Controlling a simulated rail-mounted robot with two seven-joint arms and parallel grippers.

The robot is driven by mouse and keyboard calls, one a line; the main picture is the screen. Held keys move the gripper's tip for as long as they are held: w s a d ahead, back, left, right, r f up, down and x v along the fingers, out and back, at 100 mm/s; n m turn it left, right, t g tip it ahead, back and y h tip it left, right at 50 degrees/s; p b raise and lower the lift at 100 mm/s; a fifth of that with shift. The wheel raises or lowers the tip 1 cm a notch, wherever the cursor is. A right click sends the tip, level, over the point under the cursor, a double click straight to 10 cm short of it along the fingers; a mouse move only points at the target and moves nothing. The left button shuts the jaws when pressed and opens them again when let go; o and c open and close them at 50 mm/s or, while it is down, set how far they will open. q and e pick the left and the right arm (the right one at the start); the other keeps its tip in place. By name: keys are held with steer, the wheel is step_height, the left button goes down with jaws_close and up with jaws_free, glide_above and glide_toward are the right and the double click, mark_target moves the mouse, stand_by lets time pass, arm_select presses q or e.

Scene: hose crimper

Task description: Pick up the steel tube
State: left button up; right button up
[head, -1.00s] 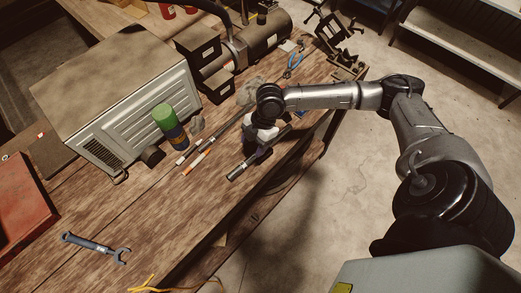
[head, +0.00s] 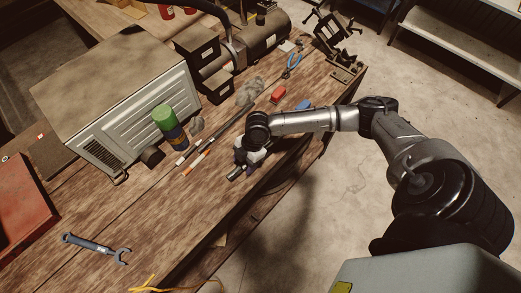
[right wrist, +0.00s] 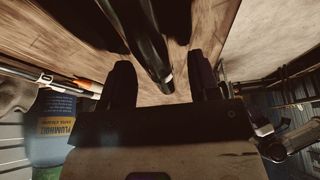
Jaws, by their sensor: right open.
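A grey steel tube (head: 235,173) lies on the wooden workbench near its front edge. In the head view only its near end shows clearly; my right gripper (head: 245,160) covers the rest. In the right wrist view a dark tube with a pale end (right wrist: 153,45) shows between the two fingers of my right gripper (right wrist: 163,80). The fingers stand apart on either side of it, with gaps to both. I cannot tell exactly how high the fingers are above the bench. My left gripper is not in view.
A long thin rod (head: 215,138) and an orange-and-white stick (head: 195,163) lie left of the gripper. A green-topped can (head: 165,118) stands by a large metal case (head: 115,85). A red object (head: 278,95) lies behind. A wrench (head: 95,245) lies front left, with bare bench around it.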

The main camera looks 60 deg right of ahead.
steer(key=shift+c, duration=0.3)
steer(key=c, duration=0.5)
jaws_close()
steer(key=shift+r, duration=0.1)
